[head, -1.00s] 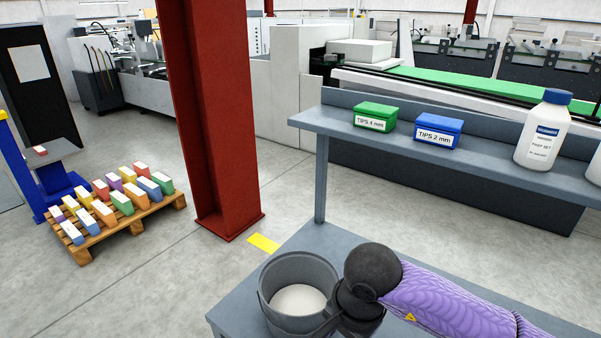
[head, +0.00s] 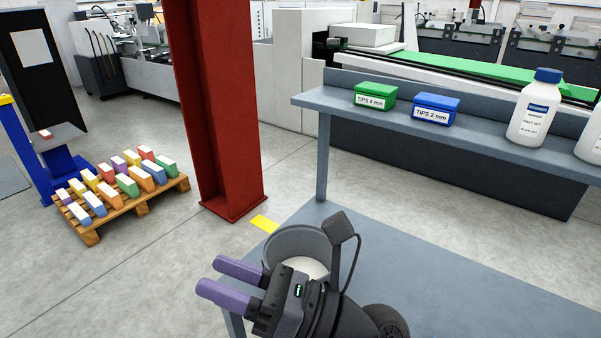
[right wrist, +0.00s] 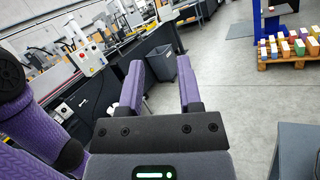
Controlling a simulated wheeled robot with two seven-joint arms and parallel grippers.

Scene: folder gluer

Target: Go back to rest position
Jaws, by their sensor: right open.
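My right gripper (head: 232,281) is in the lower middle of the head view, in front of the grey bucket and partly covering it. Its two purple fingers are apart and point left, with nothing between them. In the right wrist view the same fingers (right wrist: 163,88) are spread and empty, with open floor beyond. My left gripper is not in view.
A grey bucket (head: 283,240) with white contents stands on the grey bench (head: 420,280). The shelf (head: 470,137) above holds a green box (head: 375,95), a blue box (head: 436,109) and white bottles (head: 536,110). A red column (head: 222,120) and a loaded pallet (head: 135,205) stand left.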

